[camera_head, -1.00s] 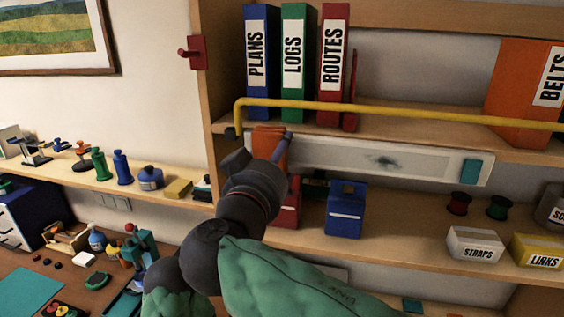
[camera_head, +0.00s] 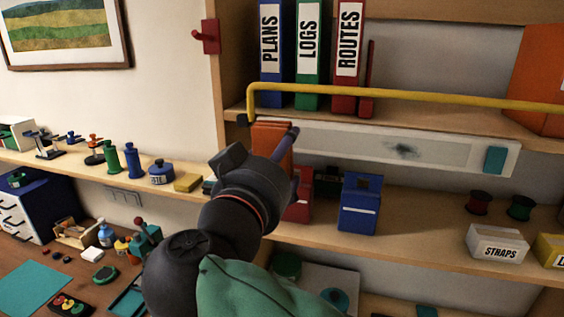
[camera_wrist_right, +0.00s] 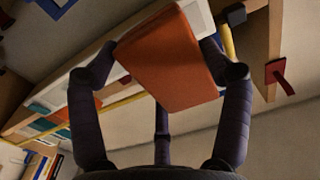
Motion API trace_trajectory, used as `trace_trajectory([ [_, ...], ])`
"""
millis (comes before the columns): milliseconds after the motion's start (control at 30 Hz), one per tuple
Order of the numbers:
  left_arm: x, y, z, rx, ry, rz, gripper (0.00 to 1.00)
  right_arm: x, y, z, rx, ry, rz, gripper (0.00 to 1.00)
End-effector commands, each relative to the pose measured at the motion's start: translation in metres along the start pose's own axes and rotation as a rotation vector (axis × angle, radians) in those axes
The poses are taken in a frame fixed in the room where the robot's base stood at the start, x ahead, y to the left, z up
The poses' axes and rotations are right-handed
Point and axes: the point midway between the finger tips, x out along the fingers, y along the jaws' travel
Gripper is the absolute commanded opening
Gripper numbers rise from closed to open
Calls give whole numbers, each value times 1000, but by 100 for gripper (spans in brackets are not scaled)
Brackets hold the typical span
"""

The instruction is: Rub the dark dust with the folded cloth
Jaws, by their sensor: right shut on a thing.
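An orange folded cloth (camera_head: 272,137) is held in my right gripper (camera_head: 279,153) at the left end of a long white panel (camera_head: 343,144). In the right wrist view the fingers close on the cloth (camera_wrist_right: 170,62) from both sides, and part of the panel shows behind it. I cannot tell whether the cloth touches the panel. The dark dust (camera_head: 403,150) is a smudge near the panel's middle, to the right of the cloth and apart from it. My left gripper is not in view.
A yellow rail (camera_head: 400,95) runs across just above the panel. A teal block (camera_head: 495,160) sits at the panel's right end. A blue box (camera_head: 360,205) and a white STRAPS box (camera_head: 497,243) stand on the shelf below. Binders (camera_head: 308,55) stand above.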

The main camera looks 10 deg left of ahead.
Motion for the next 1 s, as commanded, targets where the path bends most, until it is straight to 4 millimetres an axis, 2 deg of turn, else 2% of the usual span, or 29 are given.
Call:
trace_trajectory([
  [433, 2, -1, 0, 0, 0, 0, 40, -4, 0, 0, 1, 0, 0, 52],
  [800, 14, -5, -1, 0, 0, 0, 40, -31, 0, 0, 2, 2, -1, 52],
  [1000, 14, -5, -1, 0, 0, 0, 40, -33, 0, -1, 1, 0, 0, 52],
])
